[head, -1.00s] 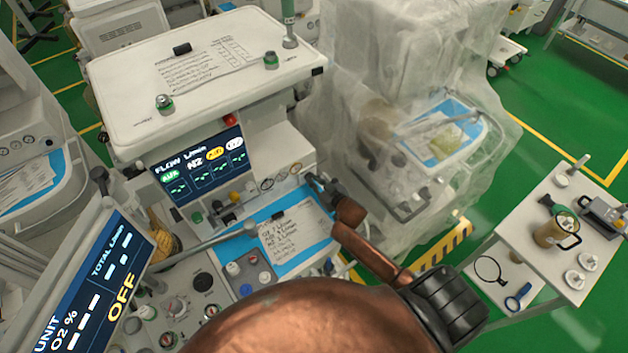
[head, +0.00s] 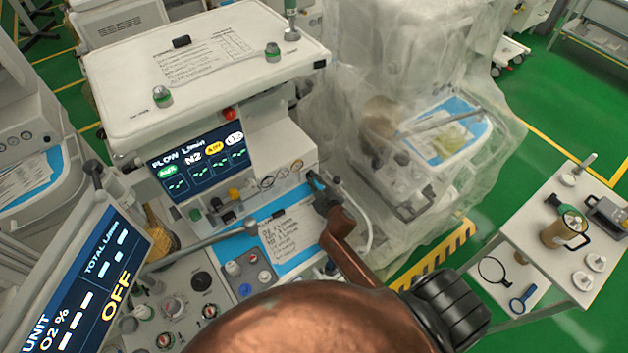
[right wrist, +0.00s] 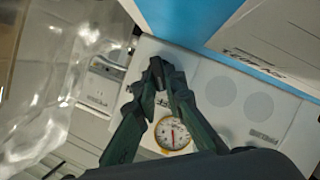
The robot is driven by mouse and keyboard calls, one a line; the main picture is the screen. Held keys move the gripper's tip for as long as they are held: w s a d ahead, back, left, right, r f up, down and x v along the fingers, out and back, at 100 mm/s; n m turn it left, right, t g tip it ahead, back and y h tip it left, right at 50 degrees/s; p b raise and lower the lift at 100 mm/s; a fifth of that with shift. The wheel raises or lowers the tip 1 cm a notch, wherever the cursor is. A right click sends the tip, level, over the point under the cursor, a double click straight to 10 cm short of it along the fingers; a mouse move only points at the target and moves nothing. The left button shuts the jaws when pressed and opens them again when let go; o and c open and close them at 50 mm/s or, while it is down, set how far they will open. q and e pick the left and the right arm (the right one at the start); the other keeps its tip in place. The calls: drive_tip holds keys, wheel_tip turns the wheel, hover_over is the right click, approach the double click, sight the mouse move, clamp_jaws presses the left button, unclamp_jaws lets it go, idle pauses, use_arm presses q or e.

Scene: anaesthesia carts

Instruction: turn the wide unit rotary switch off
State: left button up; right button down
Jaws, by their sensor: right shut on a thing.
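The wide unit (head: 225,75) is the white anaesthesia cart with a flow screen (head: 202,166), front and centre in the head view. A tilted screen (head: 95,270) at lower left reads OFF in yellow. My left gripper is out of view.
A blue mat (head: 235,250) with a written sheet (head: 290,238) lies on the worktop below the gripper. A plastic-covered cart (head: 400,70) stands close on the right. A white side table (head: 535,215) holds a jug (head: 563,232). A gauge (right wrist: 172,134) is near the fingers.

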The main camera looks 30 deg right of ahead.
drive_tip(key=shift+w, duration=0.1)
drive_tip(key=c, duration=2)
unclamp_jaws()
drive_tip(key=v, duration=1.2)
